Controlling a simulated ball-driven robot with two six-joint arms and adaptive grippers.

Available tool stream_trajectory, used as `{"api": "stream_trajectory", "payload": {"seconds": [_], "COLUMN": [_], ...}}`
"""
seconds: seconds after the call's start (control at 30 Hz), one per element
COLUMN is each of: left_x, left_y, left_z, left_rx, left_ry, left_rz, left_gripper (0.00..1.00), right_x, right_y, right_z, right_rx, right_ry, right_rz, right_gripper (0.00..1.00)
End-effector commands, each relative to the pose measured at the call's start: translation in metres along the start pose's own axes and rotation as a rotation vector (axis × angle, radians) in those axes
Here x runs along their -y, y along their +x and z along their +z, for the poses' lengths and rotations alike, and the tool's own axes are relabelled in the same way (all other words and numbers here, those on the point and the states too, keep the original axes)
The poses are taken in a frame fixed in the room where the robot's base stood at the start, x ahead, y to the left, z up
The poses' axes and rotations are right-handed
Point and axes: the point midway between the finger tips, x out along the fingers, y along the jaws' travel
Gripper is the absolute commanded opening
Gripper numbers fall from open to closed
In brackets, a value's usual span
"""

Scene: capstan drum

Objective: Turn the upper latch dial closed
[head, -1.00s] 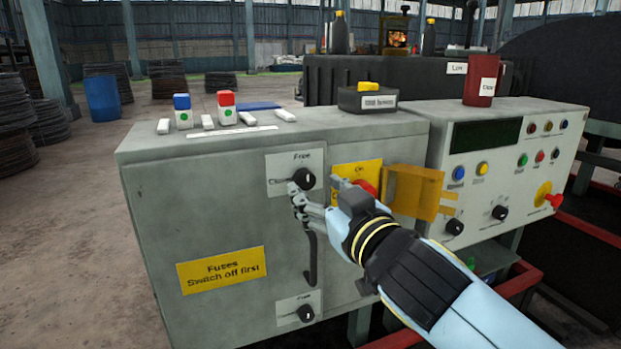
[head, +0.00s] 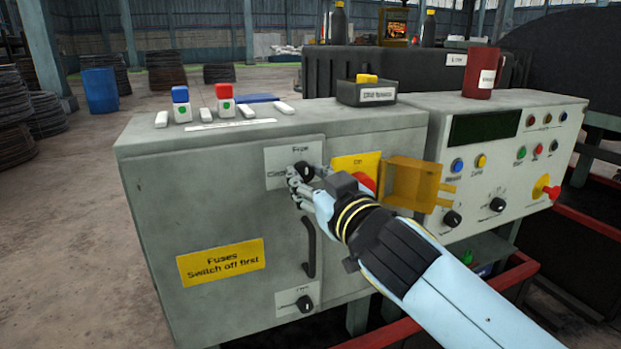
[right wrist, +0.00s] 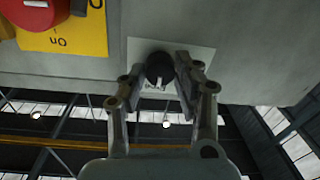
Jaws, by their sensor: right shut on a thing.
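The upper latch dial (head: 305,169) is a black round knob on a white plate on the grey cabinet's front. It also shows in the right wrist view (right wrist: 160,67), with a white mark on it. My right gripper (head: 298,178) is at the dial, its fingers on either side of the knob and shut on it; in the right wrist view the two fingers (right wrist: 160,85) flank the knob. The lower latch dial (head: 304,303) sits on its own white plate near the cabinet's bottom. My left gripper is not in view.
A black door handle (head: 309,248) stands below the upper dial. A red switch on a yellow plate (right wrist: 82,28) is beside it, with an open amber cover (head: 409,185) to the right. Fuse blocks (head: 181,107) lie on the cabinet top. A control panel (head: 500,170) stands at right.

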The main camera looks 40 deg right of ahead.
Motion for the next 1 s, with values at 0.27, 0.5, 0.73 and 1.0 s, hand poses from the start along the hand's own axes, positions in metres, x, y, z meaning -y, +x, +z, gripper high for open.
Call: {"api": "stream_trajectory", "payload": {"seconds": [0.27,0.5,0.73,1.0], "left_x": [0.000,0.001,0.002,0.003], "left_y": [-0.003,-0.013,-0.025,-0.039], "left_z": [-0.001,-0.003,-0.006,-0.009], "left_rx": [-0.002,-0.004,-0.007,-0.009], "left_ry": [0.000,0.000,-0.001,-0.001], "left_rz": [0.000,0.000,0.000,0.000], "left_gripper": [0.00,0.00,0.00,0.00], "right_x": [0.000,0.000,-0.001,-0.001], "right_y": [0.000,0.000,0.000,0.000], "right_z": [-0.001,-0.003,-0.004,-0.004], "right_rx": [0.002,0.009,0.020,0.032], "right_ry": [-0.038,-0.175,-0.381,-0.640], "right_rz": [-0.001,-0.002,-0.004,-0.007], "right_gripper": [0.00,0.00,0.00,0.00]}}
